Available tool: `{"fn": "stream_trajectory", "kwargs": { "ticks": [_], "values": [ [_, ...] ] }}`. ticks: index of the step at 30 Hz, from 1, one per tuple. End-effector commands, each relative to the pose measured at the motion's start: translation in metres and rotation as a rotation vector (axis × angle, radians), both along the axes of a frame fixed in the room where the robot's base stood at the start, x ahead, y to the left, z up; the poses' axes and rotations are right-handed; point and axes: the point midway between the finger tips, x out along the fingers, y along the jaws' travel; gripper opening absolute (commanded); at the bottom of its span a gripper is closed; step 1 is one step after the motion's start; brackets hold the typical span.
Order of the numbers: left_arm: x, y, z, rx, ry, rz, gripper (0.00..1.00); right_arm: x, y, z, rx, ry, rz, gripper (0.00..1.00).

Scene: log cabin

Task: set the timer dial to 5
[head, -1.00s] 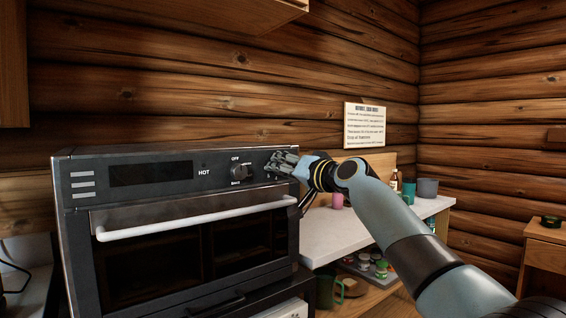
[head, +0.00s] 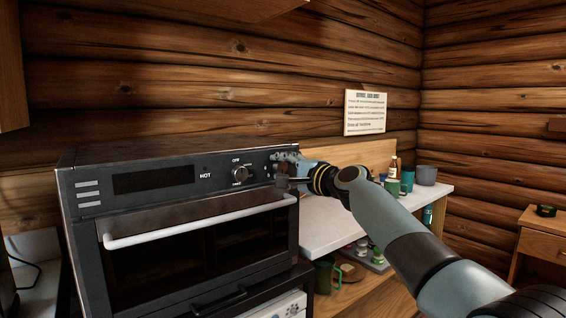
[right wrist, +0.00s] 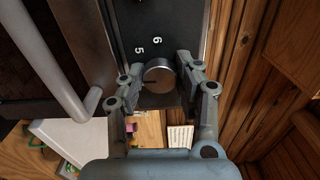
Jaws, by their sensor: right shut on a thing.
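The timer dial (right wrist: 160,75) is a round silver knob on the dark front panel of the oven, seen in the right wrist view. The numbers 5 and 6 are printed beside it, and a dark mark shows on the left part of its face. My right gripper (right wrist: 161,84) is shut on the dial, one finger on each side. In the head view my right gripper (head: 284,168) is at the right end of the oven panel and largely hides the dial. My left gripper is not in view.
The oven (head: 70,190) has a white door handle (head: 200,220) and another knob (head: 240,174) marked OFF, left of my gripper. A white counter (head: 325,228) with cups and a bottle stands to the right. A paper notice (head: 365,112) hangs on the log wall.

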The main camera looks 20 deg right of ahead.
Motion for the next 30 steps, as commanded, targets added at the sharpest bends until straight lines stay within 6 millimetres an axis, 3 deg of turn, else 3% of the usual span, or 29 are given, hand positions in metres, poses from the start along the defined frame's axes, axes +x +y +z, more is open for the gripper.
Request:
{"fn": "stream_trajectory", "kwargs": {
  "ticks": [18,30],
  "values": [
    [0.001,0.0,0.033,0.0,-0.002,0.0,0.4,-0.001,0.0,-0.003,0.511,0.194,-0.001,0.01],
    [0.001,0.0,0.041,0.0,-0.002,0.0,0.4,-0.001,0.0,-0.004,0.677,0.253,-0.001,0.01]
  ]
}}
